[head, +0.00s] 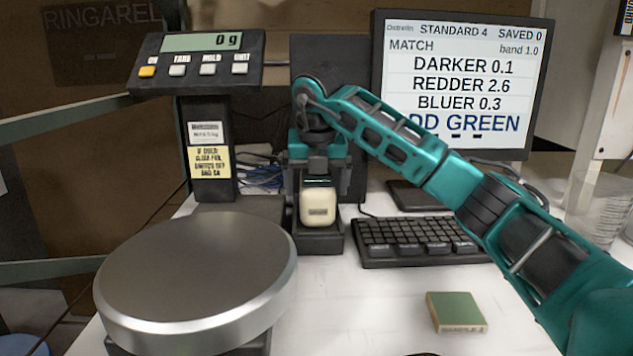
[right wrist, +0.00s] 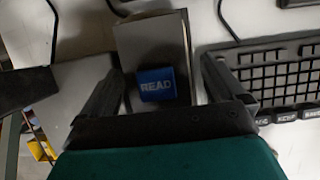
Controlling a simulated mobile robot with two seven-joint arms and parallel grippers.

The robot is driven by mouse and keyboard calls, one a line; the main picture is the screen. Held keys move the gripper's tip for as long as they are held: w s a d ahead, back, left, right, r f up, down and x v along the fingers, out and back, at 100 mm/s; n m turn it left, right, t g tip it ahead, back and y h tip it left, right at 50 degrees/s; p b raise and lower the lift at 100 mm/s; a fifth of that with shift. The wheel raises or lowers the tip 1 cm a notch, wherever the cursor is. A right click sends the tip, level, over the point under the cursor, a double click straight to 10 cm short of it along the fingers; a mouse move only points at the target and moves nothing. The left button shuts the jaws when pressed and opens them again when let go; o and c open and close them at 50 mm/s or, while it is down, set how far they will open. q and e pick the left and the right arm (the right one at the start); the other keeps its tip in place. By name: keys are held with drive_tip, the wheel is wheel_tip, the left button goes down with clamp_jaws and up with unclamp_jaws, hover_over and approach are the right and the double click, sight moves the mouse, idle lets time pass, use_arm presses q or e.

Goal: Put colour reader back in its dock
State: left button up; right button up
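The cream colour reader (head: 318,206) is upright at the dark dock (head: 320,241) in the head view, its lower end against or in the dock. I cannot tell whether it is fully seated. My right gripper (head: 318,192) reaches over from the right, pointing down, with a finger at each side of the reader. In the right wrist view my right gripper (right wrist: 163,85) is open, and a blue patch marked READ (right wrist: 156,84) shows between its fingers with gaps on both sides. The dock's grey body (right wrist: 150,42) lies beyond. My left gripper is not visible.
A scale with a round pan (head: 195,275) stands left of the dock, its display (head: 205,60) on a post behind. A keyboard (head: 415,240) lies close on the right, before a monitor (head: 460,80). A green-topped block (head: 456,311) lies on the white bench at front right.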

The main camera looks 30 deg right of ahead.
drive_tip(key=p+v, duration=0.2)
drive_tip(key=v, duration=0.9)
drive_tip(key=shift+w+d+r+p, duration=0.1)
drive_tip(key=shift+w+p, duration=0.05)
drive_tip(key=shift+p, duration=0.2)
drive_tip(key=shift+r, duration=0.35)
drive_tip(key=shift+s+r, duration=0.15)
drive_tip(key=shift+s, duration=0.1)
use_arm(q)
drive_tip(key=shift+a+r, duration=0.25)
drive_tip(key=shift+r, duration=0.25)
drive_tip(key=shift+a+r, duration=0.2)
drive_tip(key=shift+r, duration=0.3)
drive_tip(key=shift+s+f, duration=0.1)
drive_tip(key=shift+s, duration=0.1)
